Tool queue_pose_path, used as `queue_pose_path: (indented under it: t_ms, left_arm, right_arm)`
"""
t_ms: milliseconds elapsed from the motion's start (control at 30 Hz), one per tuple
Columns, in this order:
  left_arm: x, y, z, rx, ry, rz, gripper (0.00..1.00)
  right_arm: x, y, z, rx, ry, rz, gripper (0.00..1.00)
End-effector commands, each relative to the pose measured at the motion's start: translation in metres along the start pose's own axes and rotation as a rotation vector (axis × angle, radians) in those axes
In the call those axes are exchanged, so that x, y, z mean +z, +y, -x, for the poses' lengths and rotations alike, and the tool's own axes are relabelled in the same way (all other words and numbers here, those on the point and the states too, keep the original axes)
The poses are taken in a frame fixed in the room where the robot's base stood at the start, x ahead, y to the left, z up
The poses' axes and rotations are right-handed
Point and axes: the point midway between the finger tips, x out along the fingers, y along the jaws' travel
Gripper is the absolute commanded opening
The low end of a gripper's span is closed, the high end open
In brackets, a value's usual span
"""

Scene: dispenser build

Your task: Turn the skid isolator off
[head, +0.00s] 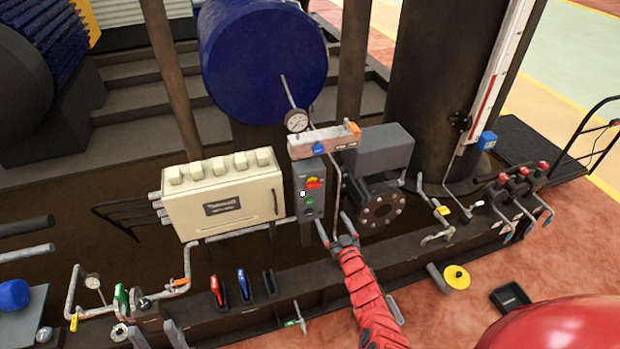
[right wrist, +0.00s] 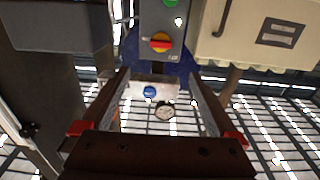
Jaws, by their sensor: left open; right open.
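The skid isolator is a grey upright box (head: 309,210) in the middle of the head view, right of a cream cabinet. It carries a red handle on a yellow disc (head: 314,183) and a green button (head: 310,202) below. The right wrist view shows it upside down, with the red handle (right wrist: 160,42) lying roughly level across the yellow disc. My right gripper (head: 331,218) is open and empty, just below and right of the box. In the wrist view its fingers (right wrist: 160,76) are apart, nothing between them touching. My left gripper (head: 156,336) is open at the bottom left.
The cream cabinet (head: 222,200) stands close left of the isolator. A manifold with a blue knob (head: 318,150) and a gauge (head: 297,121) sits above. A flanged grey unit (head: 382,203) is on the right. Red and blue levers (head: 217,291) stand on the front beam.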

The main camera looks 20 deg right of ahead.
Motion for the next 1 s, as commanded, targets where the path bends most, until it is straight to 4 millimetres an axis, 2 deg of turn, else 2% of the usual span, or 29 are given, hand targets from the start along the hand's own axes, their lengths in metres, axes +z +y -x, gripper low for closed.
queue_pose_path:
  t_ms: [200,600,800,1000]
  left_arm:
    - [0.006,0.002,0.035,0.0,0.0,0.0,0.5]
    - [0.018,0.005,0.107,0.0,0.0,0.0,0.5]
    - [0.023,0.007,0.136,0.0,0.0,0.0,0.5]
    - [0.026,0.008,0.152,0.0,0.0,0.0,0.5]
  right_arm:
    - [0.009,-0.001,-0.035,-0.003,0.004,0.002,0.95]
    - [0.007,-0.003,-0.112,-0.006,0.009,0.006,0.95]
    - [0.007,-0.004,-0.142,-0.005,0.005,0.004,0.95]
    - [0.004,-0.003,-0.16,-0.006,0.004,0.005,0.95]
